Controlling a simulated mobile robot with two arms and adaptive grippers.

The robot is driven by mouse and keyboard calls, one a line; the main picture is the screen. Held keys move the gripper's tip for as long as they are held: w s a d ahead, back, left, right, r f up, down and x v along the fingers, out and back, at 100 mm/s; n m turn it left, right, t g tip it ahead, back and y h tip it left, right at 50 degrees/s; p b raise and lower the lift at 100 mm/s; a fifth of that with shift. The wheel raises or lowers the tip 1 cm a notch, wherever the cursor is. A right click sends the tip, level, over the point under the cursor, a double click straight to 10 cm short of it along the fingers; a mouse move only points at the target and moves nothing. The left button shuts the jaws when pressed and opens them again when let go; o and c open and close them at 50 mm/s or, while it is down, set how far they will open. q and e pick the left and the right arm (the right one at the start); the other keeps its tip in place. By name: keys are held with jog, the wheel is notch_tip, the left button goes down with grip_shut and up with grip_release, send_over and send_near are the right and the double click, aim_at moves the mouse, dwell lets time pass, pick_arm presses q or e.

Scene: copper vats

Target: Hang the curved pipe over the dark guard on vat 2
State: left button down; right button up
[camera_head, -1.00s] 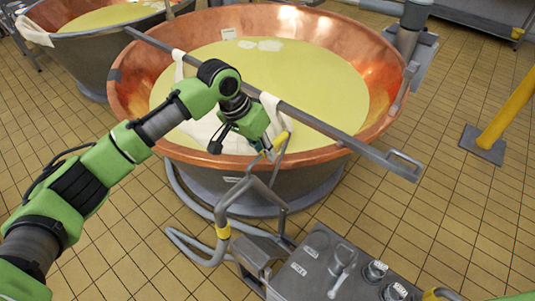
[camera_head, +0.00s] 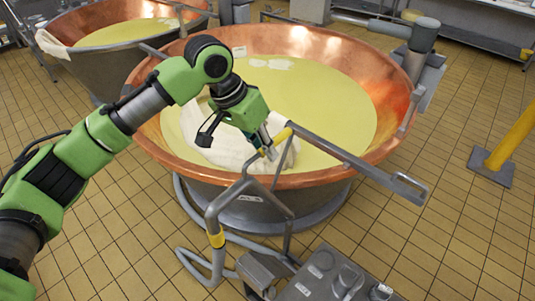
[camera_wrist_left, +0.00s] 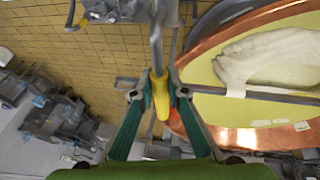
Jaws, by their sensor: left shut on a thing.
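My left gripper (camera_head: 268,145) is shut on the yellow part of the grey curved pipe (camera_head: 211,215), at the front of the near copper vat (camera_head: 330,180). The left wrist view shows this yellow part (camera_wrist_left: 160,95) between the fingertips (camera_wrist_left: 160,88), with grey pipe running on above. The pipe bends down outside the vat and has a second yellow band lower down. A small dark patch (camera_head: 126,90) on the vat's left rim may be the dark guard; I cannot tell. No vat number is readable. My right gripper is not in view.
A grey bar (camera_head: 360,163) lies across the near vat, its end sticking out past the rim at right. White cloth (camera_head: 225,150) lies in the yellow contents. A grey machine (camera_head: 325,278) stands in front. A second vat (camera_head: 100,60) is behind left.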

pick_arm(q)
jog(key=shift+d+r+p+v, duration=0.6)
jog(key=shift+d+v, duration=1.15)
jog(key=shift+v, duration=5.75)
jog(key=s+a+b, duration=0.2)
jog(key=s+a, duration=2)
jog(key=s, duration=0.1)
jog(key=shift+a+t, duration=0.3)
